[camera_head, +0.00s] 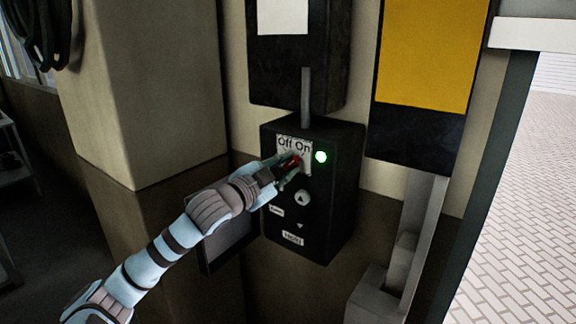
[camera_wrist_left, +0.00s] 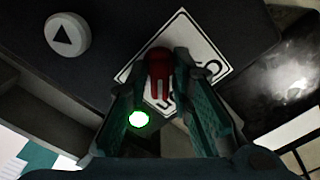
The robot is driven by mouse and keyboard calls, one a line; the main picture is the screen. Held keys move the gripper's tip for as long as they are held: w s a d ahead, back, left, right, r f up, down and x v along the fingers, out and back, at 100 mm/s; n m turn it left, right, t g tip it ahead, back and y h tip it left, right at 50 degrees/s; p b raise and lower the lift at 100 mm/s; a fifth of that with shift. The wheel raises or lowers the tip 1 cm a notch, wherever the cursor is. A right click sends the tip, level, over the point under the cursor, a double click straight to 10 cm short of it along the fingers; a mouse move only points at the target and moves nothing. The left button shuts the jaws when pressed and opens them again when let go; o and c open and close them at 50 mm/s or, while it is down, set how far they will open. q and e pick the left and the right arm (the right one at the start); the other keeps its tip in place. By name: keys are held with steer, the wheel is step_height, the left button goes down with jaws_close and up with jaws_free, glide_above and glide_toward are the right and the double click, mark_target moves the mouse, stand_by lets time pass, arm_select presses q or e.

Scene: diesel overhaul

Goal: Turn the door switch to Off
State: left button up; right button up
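The door switch is a red knob (camera_head: 291,161) on a white plate lettered "Off On" (camera_head: 295,145), on a black control box (camera_head: 335,195). In the head view my left gripper (camera_head: 284,170) is at the knob, its fingers on either side of it. The left wrist view shows the red knob (camera_wrist_left: 159,72) between the two fingertips of my left gripper (camera_wrist_left: 160,78). The fingers are close to its sides; whether they press on it cannot be told. The knob's exact pointing is partly hidden. My right gripper is in neither view.
A green lamp (camera_head: 320,157) glows right of the switch, and a round up-arrow button (camera_head: 302,197) sits below. A dark box (camera_head: 325,75) hangs above, with a grey conduit between. A yellow-and-black panel (camera_head: 430,60) is to the right, beside an opening with brick paving (camera_head: 530,200).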

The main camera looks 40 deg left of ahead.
arm_select(q)
steer(key=shift+c, duration=0.8)
steer(key=n+b, duration=0.1)
steer(key=n, duration=0.4)
steer(key=shift+a+f, duration=0.1)
steer(key=shift+f, duration=0.05)
steer(key=n+b, duration=0.2)
steer(key=n, duration=0.3)
steer(key=n+b, duration=0.1)
steer(key=n, duration=0.4)
steer(key=shift+a+f+b, duration=0.15)
steer(key=shift+f+b, duration=0.05)
steer(key=shift+b, duration=0.15)
steer(key=shift+n+b, duration=0.35)
steer(key=shift+n, duration=0.85)
steer(key=shift+r+n, duration=0.2)
steer(key=shift+n, duration=0.2)
steer(key=shift+r, duration=0.1)
steer(key=o, duration=1.6)
steer(key=shift+c, duration=0.2)
